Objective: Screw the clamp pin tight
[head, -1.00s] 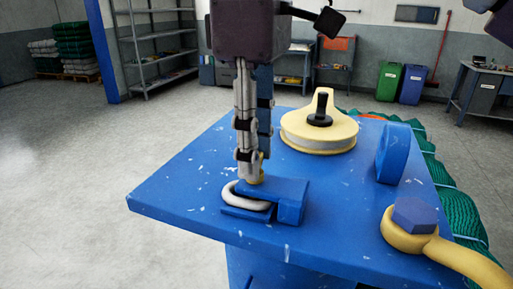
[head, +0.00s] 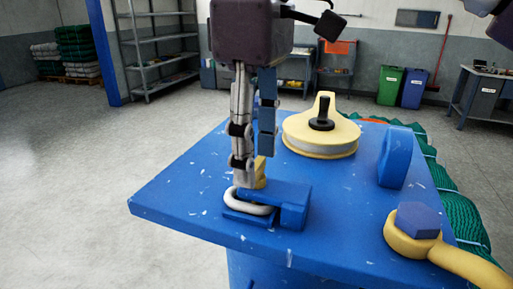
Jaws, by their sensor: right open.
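My right gripper (head: 254,170) points straight down at the near left of the blue table (head: 180,205). Its fingers are open and stand apart. The yellow clamp pin (head: 261,172) stands upright beside and partly behind the near finger, above the clamp. The near finger hides part of the pin, and I cannot tell if it touches it. The clamp is a blue block (head: 290,205) on the table with a silver shackle (head: 246,206) at its left end. My left gripper does not show.
A yellow wheel with a black handle (head: 321,118) lies behind the clamp. A blue upright disc (head: 394,157) and a yellow ring with a blue hex bolt (head: 418,220) are to the right. Green netting (head: 462,215) lies beyond the right edge. The table's front left is clear.

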